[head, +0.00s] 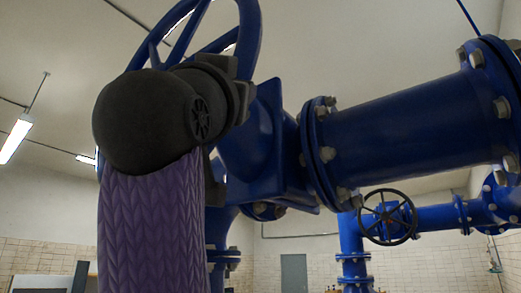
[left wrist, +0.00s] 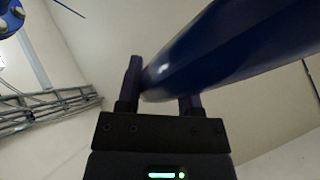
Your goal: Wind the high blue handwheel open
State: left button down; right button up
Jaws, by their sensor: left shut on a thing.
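The high blue handwheel (head: 249,38) fills the top of the head view, and its upper part is cut off by the frame. My left arm hides its lower left part. My left gripper (head: 236,88) is at the wheel's lower right rim, partly hidden behind my dark wrist. In the left wrist view the blue rim (left wrist: 235,48) runs between the two fingers of the left gripper (left wrist: 162,88), which is shut on it. My right gripper is in neither view.
A thick blue flanged pipe (head: 415,118) runs right from the valve body (head: 262,140) behind the wheel. A smaller dark handwheel (head: 388,217) sits on lower blue piping at the back right. A grey door (head: 294,272) is in the far wall.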

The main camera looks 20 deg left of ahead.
aim_at(248, 37)
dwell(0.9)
pick_arm(q)
jog(key=r+n+y, duration=0.1)
jog(key=r+n, duration=0.1)
jog(key=d+r+n+g+y, duration=0.1)
jog(key=r+n+y, duration=0.1)
jog(key=s+d+r+n+g+y, duration=0.1)
jog(key=r+n+y, duration=0.1)
jog(key=shift+w+d+r+n+g+y, duration=0.1)
jog(key=shift+r+n+g+y, duration=0.3)
jog(key=shift+r+n+g, duration=0.3)
jog(key=shift+f, duration=0.15)
jog(key=shift+c, duration=1.4)
grip_release()
